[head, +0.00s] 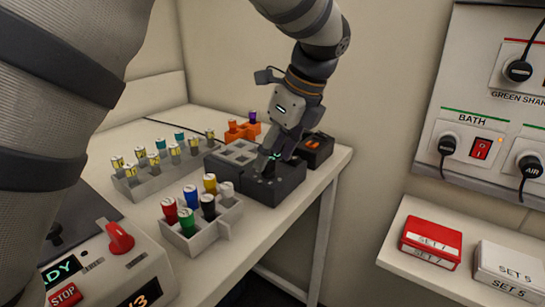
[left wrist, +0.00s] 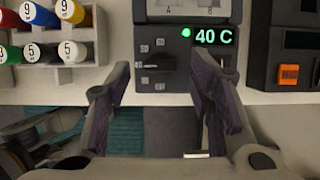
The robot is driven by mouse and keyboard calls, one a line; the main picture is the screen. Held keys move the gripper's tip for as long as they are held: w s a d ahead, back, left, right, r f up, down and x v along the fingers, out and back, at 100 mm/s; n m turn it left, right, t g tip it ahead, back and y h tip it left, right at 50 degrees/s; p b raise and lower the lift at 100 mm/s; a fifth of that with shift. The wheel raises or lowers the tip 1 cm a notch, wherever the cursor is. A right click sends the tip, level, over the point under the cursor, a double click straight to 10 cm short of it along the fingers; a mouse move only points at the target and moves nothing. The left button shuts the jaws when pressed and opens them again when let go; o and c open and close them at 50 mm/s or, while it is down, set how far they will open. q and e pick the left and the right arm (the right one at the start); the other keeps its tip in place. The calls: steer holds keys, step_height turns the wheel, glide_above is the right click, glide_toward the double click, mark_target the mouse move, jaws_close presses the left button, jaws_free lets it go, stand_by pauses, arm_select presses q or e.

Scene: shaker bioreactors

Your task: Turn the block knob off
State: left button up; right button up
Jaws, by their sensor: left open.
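The block heater (head: 285,190) is a dark unit on the bench with a pale top. In the left wrist view its dark front panel (left wrist: 175,60) shows a green light and a lit green "40 C" display (left wrist: 213,36). Small dark controls sit left of the display, one of which looks like the knob (left wrist: 150,66); its setting is too small to read. My left gripper (head: 268,165) is over the heater's front in the head view. In the left wrist view its fingers (left wrist: 161,70) are apart, one each side of the controls, with nothing between them. My right gripper is not in view.
A vial rack (head: 215,225) with coloured caps stands left of the heater; a longer rack (head: 135,187) is behind it. A dark unit with an orange switch (head: 318,147) stands close on the right. A machine with a red knob (head: 119,237) is at the front left.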

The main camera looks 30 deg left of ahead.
arm_select(q)
steer(key=shift+x, duration=1.05)
jaws_close()
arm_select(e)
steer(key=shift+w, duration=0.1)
